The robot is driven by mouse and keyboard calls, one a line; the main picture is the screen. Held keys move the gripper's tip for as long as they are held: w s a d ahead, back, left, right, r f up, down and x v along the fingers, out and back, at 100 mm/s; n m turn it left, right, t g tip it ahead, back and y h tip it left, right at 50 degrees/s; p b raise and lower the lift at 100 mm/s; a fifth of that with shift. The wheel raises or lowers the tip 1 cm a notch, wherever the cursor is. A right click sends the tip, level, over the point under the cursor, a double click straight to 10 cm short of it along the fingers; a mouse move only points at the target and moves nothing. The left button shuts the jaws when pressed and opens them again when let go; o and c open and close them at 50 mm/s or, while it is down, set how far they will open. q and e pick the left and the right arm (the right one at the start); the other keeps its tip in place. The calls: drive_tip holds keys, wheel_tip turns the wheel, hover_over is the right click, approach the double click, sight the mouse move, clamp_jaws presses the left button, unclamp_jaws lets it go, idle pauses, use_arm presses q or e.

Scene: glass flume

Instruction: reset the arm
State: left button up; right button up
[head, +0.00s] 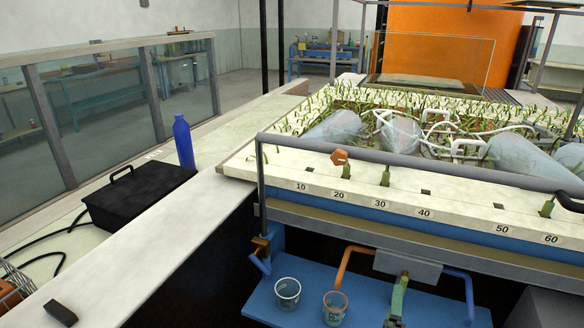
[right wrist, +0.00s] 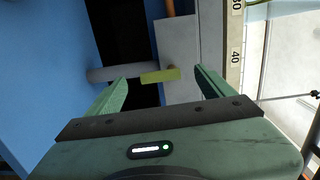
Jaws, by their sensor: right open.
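My right gripper (right wrist: 161,76) is open in the right wrist view, with its two green fingers apart. A yellow-green bar (right wrist: 160,75) shows between and beyond the fingertips, in line with a grey pipe (right wrist: 112,73). I cannot tell how far it is from the fingers, and no contact shows. My left gripper is not in view.
Orange and blue pipes flank the pale box. A rail (head: 400,160) crosses the flume front. A black case (head: 140,195) and blue bottle (head: 183,142) stand on the left.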

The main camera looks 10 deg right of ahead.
drive_tip(key=s+a+n+g+y, duration=0.1)
drive_tip(key=s+a+n+y, duration=0.2)
drive_tip(key=a+n+y, duration=0.45)
drive_tip(key=s+a+n+g+y, duration=0.1)
drive_tip(key=s+a+n+y, duration=0.3)
drive_tip(key=a+n, duration=0.6)
drive_tip(key=s+d+f+n+g+h, duration=0.15)
drive_tip(key=s+n+g, duration=0.3)
drive_tip(key=s, duration=0.55)
drive_tip(key=s+d+n+g+h, duration=0.1)
drive_tip(key=s+d+n+g, duration=0.4)
drive_tip(key=s, duration=0.6)
wheel_tip(320, 180, down, 26)
drive_tip(key=s+a+m+g, duration=0.1)
drive_tip(key=a+g, duration=0.1)
drive_tip(key=a, duration=0.1)
drive_tip(key=s+d+f+g, duration=0.1)
drive_tip(key=s+d+f, duration=0.2)
drive_tip(key=s+f, duration=1.3)
drive_tip(key=shift+s+d+f, duration=0.2)
drive_tip(key=shift+s+f, duration=0.1)
drive_tip(key=shift+s, duration=0.2)
